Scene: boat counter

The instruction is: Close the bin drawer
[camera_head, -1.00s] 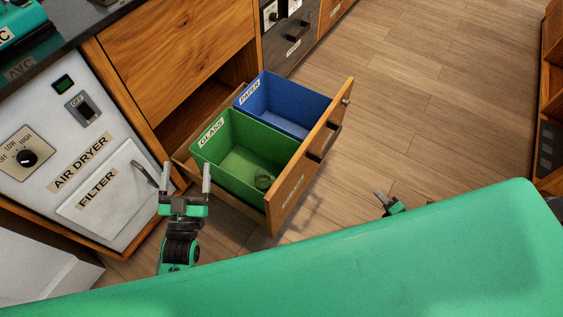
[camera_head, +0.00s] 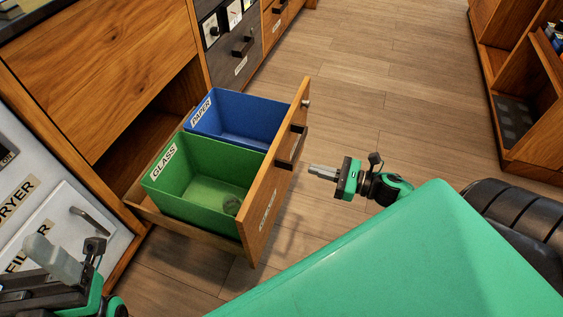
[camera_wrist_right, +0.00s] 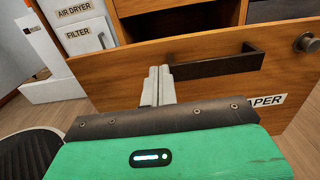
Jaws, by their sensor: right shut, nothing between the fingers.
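The bin drawer's wooden front (camera_head: 262,222) stands pulled out from the cabinet in the head view. The drawer holds a green GLASS bin (camera_head: 195,205) and a blue PAPER bin (camera_head: 228,122). Its dark handle (camera_head: 291,147) also shows in the wrist view (camera_wrist_right: 222,65). My right gripper (camera_head: 312,169) is shut and empty, just outside the drawer front near the handle. In the wrist view its fingertips (camera_wrist_right: 160,72) overlap the front by the handle's left end; contact is unclear. My left gripper (camera_head: 50,258) is at the lower left, away from the drawer; its jaw opening is unclear.
A white air dryer panel with a filter door (camera_head: 58,235) is left of the drawer. Dark drawers (camera_head: 228,60) stand beyond it. Open wooden shelves (camera_head: 525,90) are at the right. Wood floor (camera_head: 385,100) is clear between.

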